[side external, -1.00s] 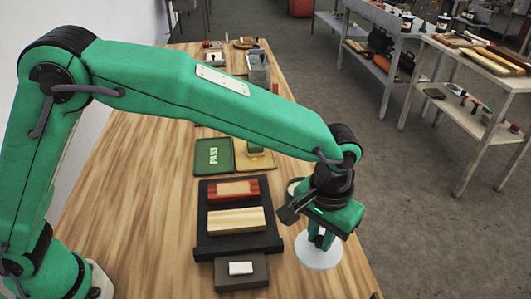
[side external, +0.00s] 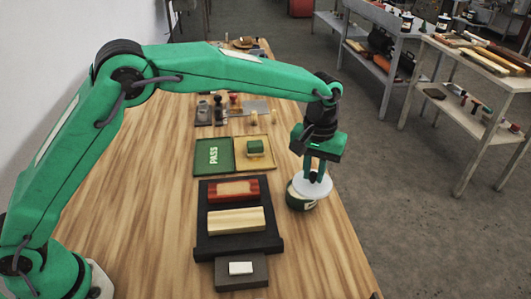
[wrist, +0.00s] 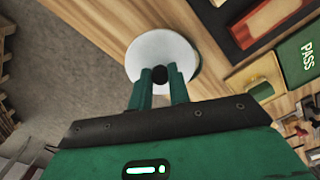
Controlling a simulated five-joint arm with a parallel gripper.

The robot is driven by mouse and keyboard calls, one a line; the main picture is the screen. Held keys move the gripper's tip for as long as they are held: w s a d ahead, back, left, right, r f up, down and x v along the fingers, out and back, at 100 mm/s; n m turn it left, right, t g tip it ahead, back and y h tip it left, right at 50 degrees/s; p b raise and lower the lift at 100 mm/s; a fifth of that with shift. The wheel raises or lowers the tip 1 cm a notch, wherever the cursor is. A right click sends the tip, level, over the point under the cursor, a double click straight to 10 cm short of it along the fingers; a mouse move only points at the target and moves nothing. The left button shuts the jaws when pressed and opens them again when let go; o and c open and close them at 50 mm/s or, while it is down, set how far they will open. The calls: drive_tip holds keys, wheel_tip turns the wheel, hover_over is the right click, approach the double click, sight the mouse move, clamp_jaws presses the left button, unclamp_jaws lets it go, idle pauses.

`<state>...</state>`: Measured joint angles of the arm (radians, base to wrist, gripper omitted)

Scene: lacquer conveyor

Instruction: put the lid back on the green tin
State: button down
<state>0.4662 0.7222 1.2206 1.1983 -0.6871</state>
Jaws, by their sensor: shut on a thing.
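The green tin (side external: 298,199) stands on the wooden table, to the right of the black tray. It is dark green with a pale band. The lid is a white round disc (side external: 318,188), over the tin's upper right part and covering much of its top. My gripper (side external: 316,177) is shut on the lid's knob from above. In the wrist view the disc (wrist: 145,48) spreads beyond my fingers (wrist: 160,78), with a dark knob between them. The tin is mostly hidden by the lid there. I cannot tell whether lid and tin touch.
A black tray (side external: 203,247) with a red block and a cream block lies left of the tin. A green PASS mat (side external: 201,163) and a yellow mat (side external: 264,164) lie behind it. A grey block (side external: 224,282) is in front. The table's right edge is close.

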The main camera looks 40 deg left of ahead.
drive_tip(key=shift+n, duration=0.6)
drive_tip(key=w+a, duration=0.3)
drive_tip(key=a, duration=0.1)
drive_tip(key=shift+w+a, duration=0.15)
drive_tip(key=shift+w, duration=0.2)
drive_tip(key=shift+f, duration=0.2)
drive_tip(key=shift+f, duration=3)
drive_tip(key=shift+f, duration=0.15)
drive_tip(key=c, duration=1.2)
unclamp_jaws()
drive_tip(key=shift+c, duration=0.2)
drive_tip(key=shift+o, duration=0.5)
drive_tip(key=o, duration=0.4)
